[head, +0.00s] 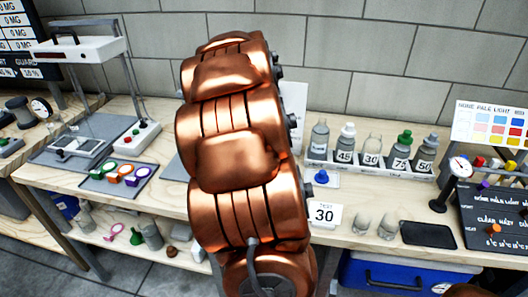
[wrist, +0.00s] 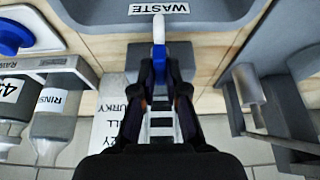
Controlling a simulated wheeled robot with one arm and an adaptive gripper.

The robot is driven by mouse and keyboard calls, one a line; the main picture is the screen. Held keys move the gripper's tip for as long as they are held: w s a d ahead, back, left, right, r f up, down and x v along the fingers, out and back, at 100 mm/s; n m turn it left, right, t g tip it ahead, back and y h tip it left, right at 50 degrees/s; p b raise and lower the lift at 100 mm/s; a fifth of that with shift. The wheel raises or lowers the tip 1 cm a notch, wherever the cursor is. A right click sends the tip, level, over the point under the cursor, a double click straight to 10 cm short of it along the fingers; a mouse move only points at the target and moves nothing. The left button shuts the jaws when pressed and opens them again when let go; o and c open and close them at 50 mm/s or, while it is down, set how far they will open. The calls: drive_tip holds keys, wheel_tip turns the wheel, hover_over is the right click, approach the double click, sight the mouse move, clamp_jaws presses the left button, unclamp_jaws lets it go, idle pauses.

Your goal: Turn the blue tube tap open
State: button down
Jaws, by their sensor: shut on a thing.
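The blue tube tap shows in the wrist view as a small blue piece (wrist: 178,48) between and just beyond my fingertips. A pale upright lever or spout (wrist: 158,28) rises from it, in front of the label WASTE. My gripper (wrist: 160,68) is shut on this blue piece, with its dark fingers on both sides. The fingers hide part of the tap, so I cannot tell how far it is turned. In the head view my copper arm hides the gripper and the tap.
A grey tray (wrist: 215,12) labelled WASTE lies beyond the fingers. A separate blue knob (head: 321,177) stands on a white plate. A rack of bottles (head: 370,165) is to its right.

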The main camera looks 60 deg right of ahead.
drive_tip(key=c, duration=1.2)
unclamp_jaws()
drive_tip(key=shift+r, duration=0.15)
drive_tip(key=v, duration=1.1)
drive_tip(key=shift+a+r, duration=0.2)
drive_tip(key=shift+r, duration=0.1)
drive_tip(key=shift+s, duration=0.1)
